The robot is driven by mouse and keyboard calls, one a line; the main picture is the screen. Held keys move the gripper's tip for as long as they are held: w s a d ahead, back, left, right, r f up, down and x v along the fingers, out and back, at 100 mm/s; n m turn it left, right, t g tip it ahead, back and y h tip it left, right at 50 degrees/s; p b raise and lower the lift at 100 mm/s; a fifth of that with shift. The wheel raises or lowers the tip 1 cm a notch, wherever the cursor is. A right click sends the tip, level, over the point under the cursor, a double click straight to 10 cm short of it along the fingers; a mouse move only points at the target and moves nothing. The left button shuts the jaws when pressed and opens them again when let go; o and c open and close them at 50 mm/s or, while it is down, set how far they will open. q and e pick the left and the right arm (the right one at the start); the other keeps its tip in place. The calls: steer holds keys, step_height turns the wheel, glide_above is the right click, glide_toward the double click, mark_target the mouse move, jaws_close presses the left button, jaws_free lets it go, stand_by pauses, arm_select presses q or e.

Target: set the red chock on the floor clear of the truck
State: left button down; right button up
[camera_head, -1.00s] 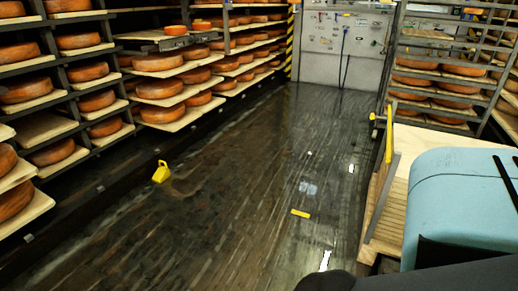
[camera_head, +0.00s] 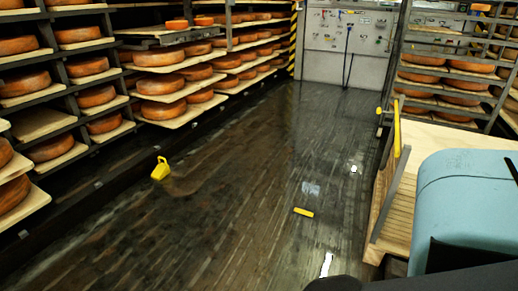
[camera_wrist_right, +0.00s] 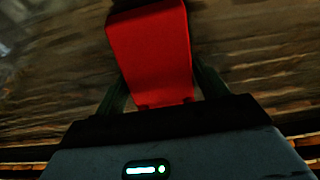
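The red chock (camera_wrist_right: 152,52) shows large in the right wrist view. It sits between the two fingers of my right gripper (camera_wrist_right: 155,90), which is shut on it. Dark wet floor (camera_wrist_right: 260,60) shows blurred behind the chock, and I cannot tell how far below it is. In the head view the chock and both grippers are out of sight. The truck (camera_head: 400,205) has a slatted wooden deck and a yellow handle, and it stands at the right. My own blue arm covers part of it.
A yellow bucket-like object (camera_head: 160,170) is on the floor (camera_head: 220,220) at the left. A yellow bar (camera_head: 304,212) and white scraps lie nearer the truck. Shelves of cheese wheels (camera_head: 160,85) line the left, and a rack (camera_head: 445,90) stands behind the truck. The middle floor is open.

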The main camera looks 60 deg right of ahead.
steer(key=shift+o, duration=1.2)
steer(key=shift+r, duration=0.1)
steer(key=p+v, duration=0.7)
steer(key=v, duration=0.5)
steer(key=shift+r, duration=0.1)
